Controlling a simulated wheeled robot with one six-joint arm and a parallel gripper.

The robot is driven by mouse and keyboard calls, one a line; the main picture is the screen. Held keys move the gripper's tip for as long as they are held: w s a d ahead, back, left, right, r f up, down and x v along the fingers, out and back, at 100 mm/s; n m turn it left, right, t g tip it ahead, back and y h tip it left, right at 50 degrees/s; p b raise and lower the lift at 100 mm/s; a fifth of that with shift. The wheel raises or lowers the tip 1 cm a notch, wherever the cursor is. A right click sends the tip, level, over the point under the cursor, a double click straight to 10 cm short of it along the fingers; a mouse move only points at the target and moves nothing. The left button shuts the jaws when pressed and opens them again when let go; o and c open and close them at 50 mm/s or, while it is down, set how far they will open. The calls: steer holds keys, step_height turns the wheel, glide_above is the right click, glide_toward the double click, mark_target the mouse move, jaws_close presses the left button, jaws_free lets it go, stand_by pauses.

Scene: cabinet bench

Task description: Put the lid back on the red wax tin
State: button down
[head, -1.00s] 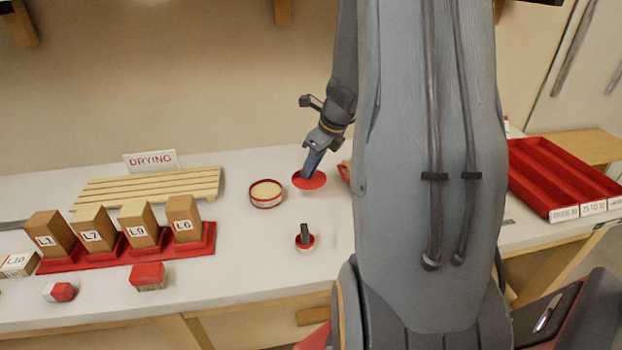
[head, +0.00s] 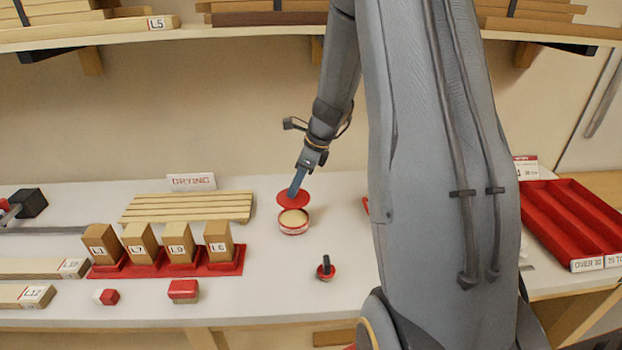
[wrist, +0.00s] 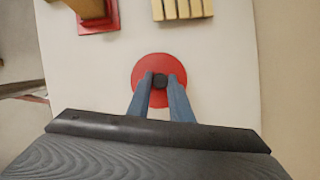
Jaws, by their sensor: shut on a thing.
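The red wax tin (head: 294,228) stands open on the white bench, with pale wax showing inside its red rim. My gripper (head: 294,190) is shut on the dark knob of the round red lid (head: 293,200). In the head view the lid appears just above and behind the tin's opening, overlapping its far edge. In the wrist view the fingers (wrist: 160,84) pinch the knob at the middle of the lid (wrist: 158,66). The lid hides the tin there, so I cannot tell how well they line up.
A slatted drying rack (head: 188,207) and a red tray with several labelled wooden blocks (head: 165,271) stand left of the tin. A small dark-handled stamp-like item (head: 326,270) stands in front. A red divided tray (head: 575,225) is at the right.

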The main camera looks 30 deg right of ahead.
mark_target(299, 198)
steer(key=shift+w+f+b, duration=0.1)
steer(key=shift+f+b, duration=2.6)
steer(key=shift+f, duration=0.55)
steer(key=shift+f+p, duration=0.2)
steer(key=shift+p, duration=0.5)
stand_by(0.5)
steer(key=c, duration=1)
jaws_free()
steer(key=shift+r+p, duration=3.15)
steer(key=shift+r, duration=0.4)
